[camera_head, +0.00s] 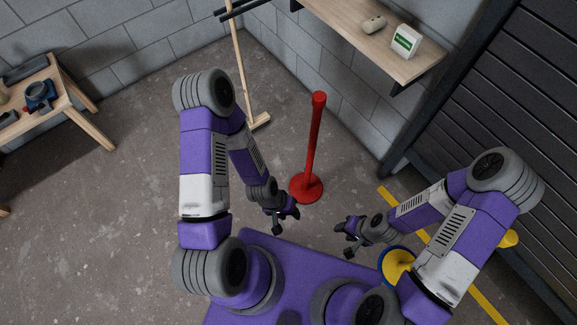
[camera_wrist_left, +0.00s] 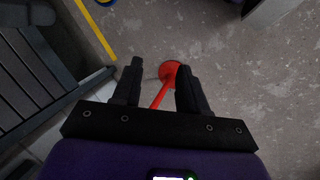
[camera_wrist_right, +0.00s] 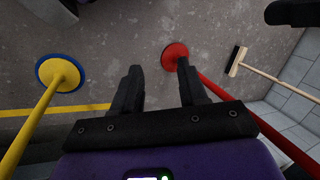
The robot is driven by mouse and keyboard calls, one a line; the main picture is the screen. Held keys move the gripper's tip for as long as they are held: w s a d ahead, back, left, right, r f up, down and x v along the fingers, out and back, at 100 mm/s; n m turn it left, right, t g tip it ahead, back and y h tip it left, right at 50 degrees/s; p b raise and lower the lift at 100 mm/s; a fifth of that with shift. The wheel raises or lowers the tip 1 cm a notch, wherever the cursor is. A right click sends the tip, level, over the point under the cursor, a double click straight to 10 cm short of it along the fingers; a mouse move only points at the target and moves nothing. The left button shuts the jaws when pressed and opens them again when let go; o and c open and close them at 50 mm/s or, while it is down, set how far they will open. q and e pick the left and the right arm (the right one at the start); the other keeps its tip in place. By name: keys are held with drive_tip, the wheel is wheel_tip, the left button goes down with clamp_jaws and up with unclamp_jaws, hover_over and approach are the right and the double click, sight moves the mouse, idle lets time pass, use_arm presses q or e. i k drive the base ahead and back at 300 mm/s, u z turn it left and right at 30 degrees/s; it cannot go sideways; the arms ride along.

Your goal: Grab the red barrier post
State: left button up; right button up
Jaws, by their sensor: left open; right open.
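The red barrier post (camera_head: 313,140) stands upright on its round red base on the floor, ahead of my base. My left gripper (camera_head: 289,222) is open and empty, just left of and nearer than the post's base. In the left wrist view the post's red shaft (camera_wrist_left: 161,93) and base show between and beyond the open fingers. My right gripper (camera_head: 343,238) is open and empty, to the right of the post and nearer to me. In the right wrist view the post (camera_wrist_right: 235,106) runs off to the right of the fingers, outside them.
A yellow post with a blue-rimmed base (camera_head: 397,262) stands near my right arm. A broom (camera_head: 241,70) leans at the back wall. A wall shelf (camera_head: 350,42) holds a small box (camera_head: 406,41). A wooden table (camera_head: 62,101) is at left. A shutter (camera_head: 480,100) closes the right side.

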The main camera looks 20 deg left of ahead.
sight(305, 186)
drive_tip(key=u, duration=0.6)
drive_tip(key=k, duration=0.3)
drive_tip(key=u, duration=1)
drive_tip(key=k, duration=1.05)
drive_tip(key=u, duration=0.75)
drive_tip(key=i, duration=1.6)
drive_tip(key=z, duration=1.65)
drive_tip(key=i, duration=0.75)
drive_tip(key=z, duration=0.7)
